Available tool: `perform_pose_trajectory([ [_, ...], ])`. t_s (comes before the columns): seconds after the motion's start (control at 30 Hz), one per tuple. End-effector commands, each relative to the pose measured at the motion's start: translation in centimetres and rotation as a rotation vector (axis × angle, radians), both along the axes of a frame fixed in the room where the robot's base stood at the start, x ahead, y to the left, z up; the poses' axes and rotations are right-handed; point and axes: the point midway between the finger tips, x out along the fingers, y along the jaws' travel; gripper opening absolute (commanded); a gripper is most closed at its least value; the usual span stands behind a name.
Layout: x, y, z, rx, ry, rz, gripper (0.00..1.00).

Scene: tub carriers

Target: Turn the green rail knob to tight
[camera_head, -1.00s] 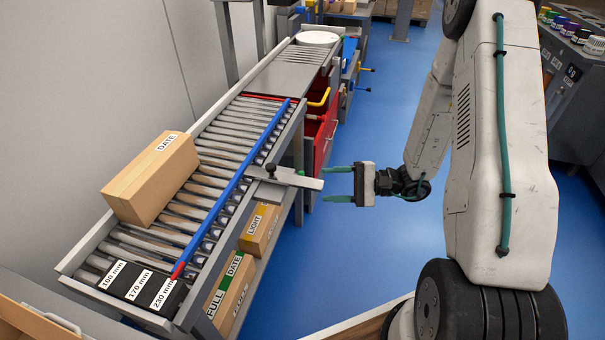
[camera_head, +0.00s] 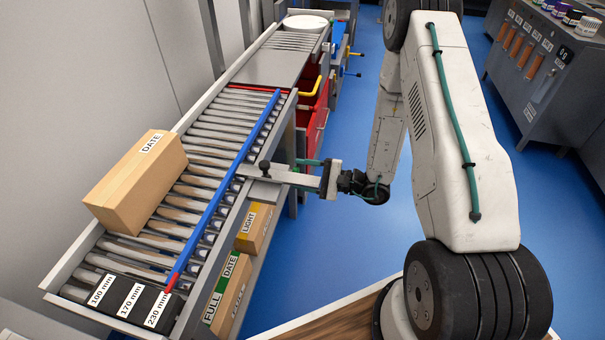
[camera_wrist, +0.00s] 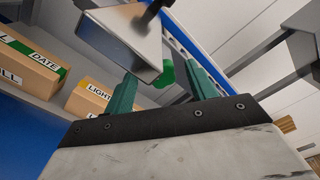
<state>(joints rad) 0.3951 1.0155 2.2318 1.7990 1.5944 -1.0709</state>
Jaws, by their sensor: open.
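The green rail knob (camera_wrist: 165,73) shows in the wrist view just beyond my fingertips, partly hidden by the grey bracket plate (camera_wrist: 125,42). In the head view I cannot make the knob out; the bracket (camera_head: 285,176) sticks out from the blue guide rail (camera_head: 228,189). A small black knob (camera_head: 264,167) stands on top of the bracket. My gripper (camera_head: 304,176) is open, with its green fingers at the bracket's outer end. In the wrist view my gripper (camera_wrist: 162,77) has one finger on each side of the knob's line. I cannot tell whether they touch it.
A carton labelled DATE (camera_head: 138,182) sits on the roller conveyor (camera_head: 205,160). A black block (camera_head: 128,302) reads 100, 170 and 230 mm. Boxes labelled LIGHT (camera_head: 254,228) and FULL DATE (camera_head: 228,290) stand below. Blue floor (camera_head: 345,250) is clear beside the conveyor.

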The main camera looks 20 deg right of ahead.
Motion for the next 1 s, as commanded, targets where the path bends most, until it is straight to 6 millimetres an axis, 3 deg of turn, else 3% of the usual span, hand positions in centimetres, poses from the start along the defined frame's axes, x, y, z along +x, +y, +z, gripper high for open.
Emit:
perform_pose_trajectory([
  [0.33,0.29,0.22,0.02,0.000,0.000,-0.003,0.54],
  [0.5,0.28,0.16,0.02,0.001,0.000,-0.004,0.12],
  [1.0,0.26,0.17,0.03,0.073,0.100,-0.003,0.12],
])
